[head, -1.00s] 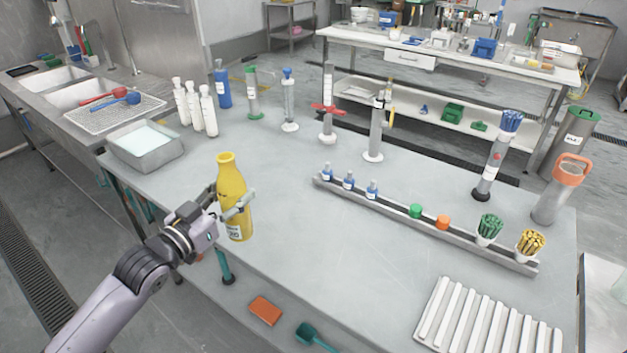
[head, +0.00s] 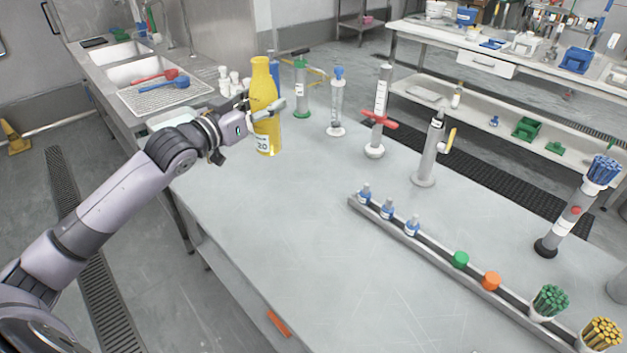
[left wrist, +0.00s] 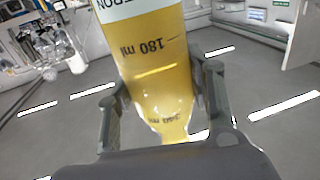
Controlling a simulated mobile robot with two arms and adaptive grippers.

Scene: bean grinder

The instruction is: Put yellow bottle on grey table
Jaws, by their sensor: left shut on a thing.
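The yellow bottle (head: 262,88) is upright at the far left part of the grey table (head: 270,215) in the head view. My left gripper (head: 266,110) is shut on the bottle's middle, with its fingers around both sides. The left wrist view shows the yellow bottle (left wrist: 158,75) close up between the two fingers of the left gripper (left wrist: 155,105). The bottle's base shows against the table top, and I cannot tell whether it touches it. My right gripper is not in view.
Behind the bottle stand white bottles (head: 229,82), a green-topped cylinder (head: 301,88) and a blue-topped syringe (head: 337,105). A long rack (head: 440,262) with small bottles and caps lies on the right.

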